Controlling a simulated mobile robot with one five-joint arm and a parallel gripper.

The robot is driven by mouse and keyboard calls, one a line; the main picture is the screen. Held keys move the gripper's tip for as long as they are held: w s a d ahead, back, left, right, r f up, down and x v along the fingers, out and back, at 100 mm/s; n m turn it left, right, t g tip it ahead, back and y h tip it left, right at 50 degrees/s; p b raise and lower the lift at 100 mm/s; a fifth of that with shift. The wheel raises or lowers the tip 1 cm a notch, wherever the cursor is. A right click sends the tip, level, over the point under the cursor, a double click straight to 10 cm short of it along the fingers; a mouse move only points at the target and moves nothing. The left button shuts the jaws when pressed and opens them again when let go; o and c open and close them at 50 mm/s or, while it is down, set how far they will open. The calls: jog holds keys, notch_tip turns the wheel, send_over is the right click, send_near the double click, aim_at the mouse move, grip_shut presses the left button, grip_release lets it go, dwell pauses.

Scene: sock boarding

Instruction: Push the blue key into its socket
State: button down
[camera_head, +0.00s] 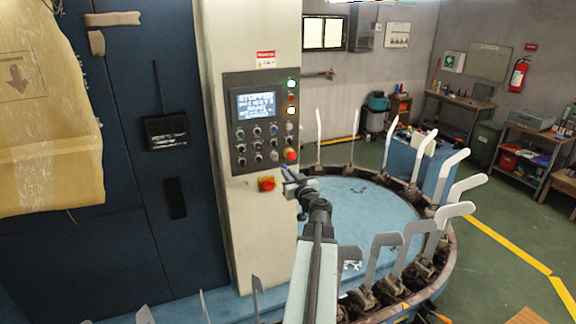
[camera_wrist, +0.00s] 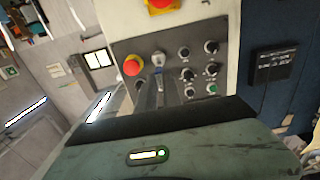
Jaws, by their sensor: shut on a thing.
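My gripper (camera_head: 287,174) is raised in front of the lower part of the control panel (camera_head: 264,100). It is shut on the blue key (camera_head: 284,167), of which only a small blue bit shows at the jaw tips in the head view. A silver round fitting (camera_head: 274,156), which looks like the socket, sits in the panel's bottom row beside a red mushroom button (camera_head: 290,155). In the wrist view the silver fitting (camera_wrist: 159,60) is just beyond the dark fingers (camera_wrist: 153,92). I cannot tell whether the key touches the socket.
A second red button (camera_head: 267,184) is below the panel. Black knobs (camera_wrist: 186,74) crowd beside the fitting. Under the arm is a round blue table (camera_head: 350,215) ringed with upright white and grey foot-shaped boards (camera_head: 453,160).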

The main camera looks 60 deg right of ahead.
jog(key=shift+s+f, duration=0.15)
jog(key=shift+f, duration=0.05)
jog(key=x, duration=0.5)
jog(key=shift+w+d, duration=0.3)
dwell(1.4)
jog(key=shift+x, duration=1.6)
jog(key=c, duration=1.4)
grip_release()
jog(key=shift+w, duration=0.1)
jog(key=shift+c, duration=0.2)
